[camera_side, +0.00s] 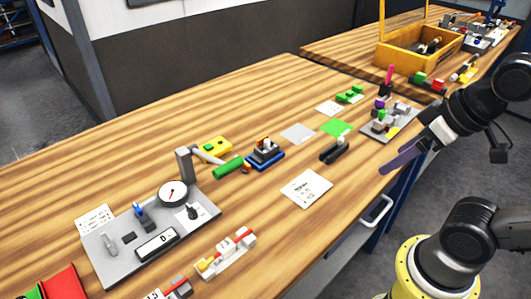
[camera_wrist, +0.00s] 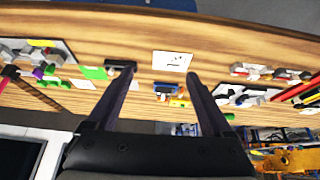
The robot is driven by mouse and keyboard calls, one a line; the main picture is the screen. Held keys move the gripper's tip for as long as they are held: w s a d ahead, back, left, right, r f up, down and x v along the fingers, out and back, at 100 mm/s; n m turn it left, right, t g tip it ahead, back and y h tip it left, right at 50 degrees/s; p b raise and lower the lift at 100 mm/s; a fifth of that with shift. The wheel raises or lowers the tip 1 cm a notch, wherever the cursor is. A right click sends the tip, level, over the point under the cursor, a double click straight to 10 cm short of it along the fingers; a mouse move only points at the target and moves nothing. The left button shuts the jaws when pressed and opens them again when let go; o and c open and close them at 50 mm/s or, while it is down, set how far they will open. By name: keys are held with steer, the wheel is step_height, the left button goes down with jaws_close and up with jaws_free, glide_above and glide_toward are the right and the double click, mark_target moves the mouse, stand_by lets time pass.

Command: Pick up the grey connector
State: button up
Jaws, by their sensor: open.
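A small grey block (camera_side: 402,108), which may be the grey connector, sits on a grey plate (camera_side: 404,127) at the right of the bench. The plate also holds purple, green and yellow pieces. In the wrist view, grey pieces (camera_wrist: 29,51) show at the upper left, too small to tell apart. My gripper (camera_side: 394,163) is at the bench's front edge, in front of the plate and apart from it. In the wrist view, the fingers of my gripper (camera_wrist: 161,74) are spread, with nothing held between them.
A black block (camera_side: 335,150) and a white printed card (camera_side: 306,188) lie near the front edge. A blue-based fixture (camera_side: 265,157) stands mid-bench. A grey gauge panel (camera_side: 112,262) is at left. A yellow box (camera_side: 395,57) stands at the back right. Bare wood lies between.

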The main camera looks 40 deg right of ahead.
steer(key=w+r+n+g, duration=0.2)
steer(key=w+r+n, duration=0.9)
steer(key=w+n, duration=0.25)
steer(key=n+g, duration=0.3)
steer(key=n, duration=0.2)
glide_above(266, 141)
step_height(266, 141, down, 11)
steer(key=shift+m+g, duration=0.25)
steer(key=shift+g, duration=0.05)
steer(key=f, duration=0.8)
steer(key=shift+d+f, duration=0.2)
steer(key=shift+f, duration=0.15)
steer(key=shift+a+f, duration=0.15)
steer(key=shift+f, duration=1.3)
steer(key=shift+a+f, duration=0.1)
steer(key=shift+f, duration=1.35)
